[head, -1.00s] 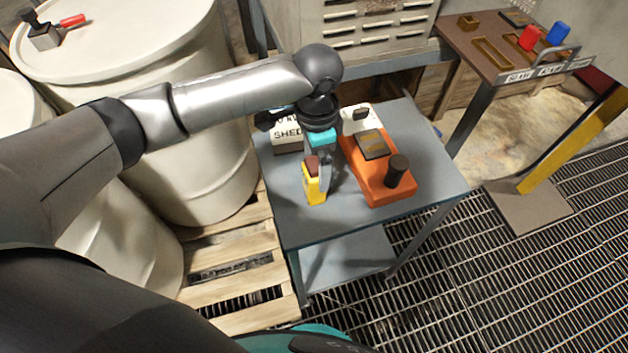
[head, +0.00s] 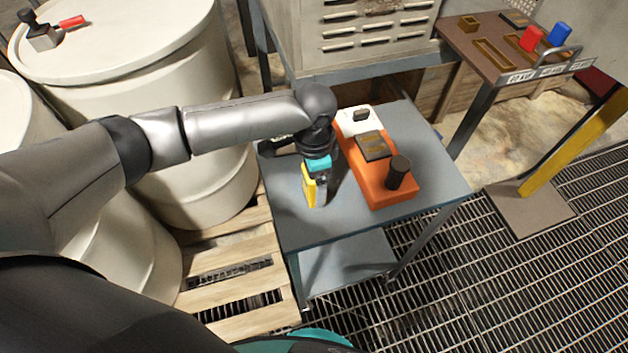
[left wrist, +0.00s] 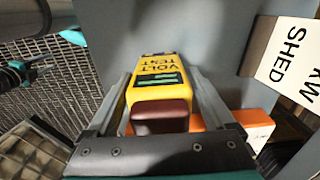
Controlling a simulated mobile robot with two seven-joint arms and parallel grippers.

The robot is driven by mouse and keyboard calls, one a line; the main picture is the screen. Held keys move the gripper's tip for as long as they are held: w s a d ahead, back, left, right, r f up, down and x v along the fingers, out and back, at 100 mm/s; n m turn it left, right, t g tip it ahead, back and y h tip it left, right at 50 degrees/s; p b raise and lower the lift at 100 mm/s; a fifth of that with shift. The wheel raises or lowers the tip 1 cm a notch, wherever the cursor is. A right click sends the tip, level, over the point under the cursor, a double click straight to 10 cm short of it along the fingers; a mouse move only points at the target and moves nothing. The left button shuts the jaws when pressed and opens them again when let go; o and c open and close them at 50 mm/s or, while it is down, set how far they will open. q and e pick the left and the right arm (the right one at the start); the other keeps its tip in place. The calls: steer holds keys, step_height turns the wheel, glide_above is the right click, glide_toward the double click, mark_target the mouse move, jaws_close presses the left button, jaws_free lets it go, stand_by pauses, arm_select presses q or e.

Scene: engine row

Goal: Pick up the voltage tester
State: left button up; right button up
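The voltage tester (head: 309,187) is a small yellow block with a dark red-brown end, standing upright on the grey table. In the left wrist view the voltage tester (left wrist: 158,78) shows the letters VOLT TEST and a greenish display. My left gripper (head: 317,185) is down at the tester, with one finger on each side of it. In the left wrist view the left gripper (left wrist: 163,92) is open around the tester, with a gap on the right side. The gripper partly hides the tester in the head view.
An orange device (head: 384,182) with a black knob stands close to the right of the tester on the grey table (head: 290,222). A white box lettered SHED (left wrist: 292,52) is nearby. White drums (head: 130,75) stand left; a brown bench (head: 470,42) is at back right.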

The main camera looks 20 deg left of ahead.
arm_select(q)
jaws_close()
stand_by(0.5)
steer(key=shift+r, duration=0.1)
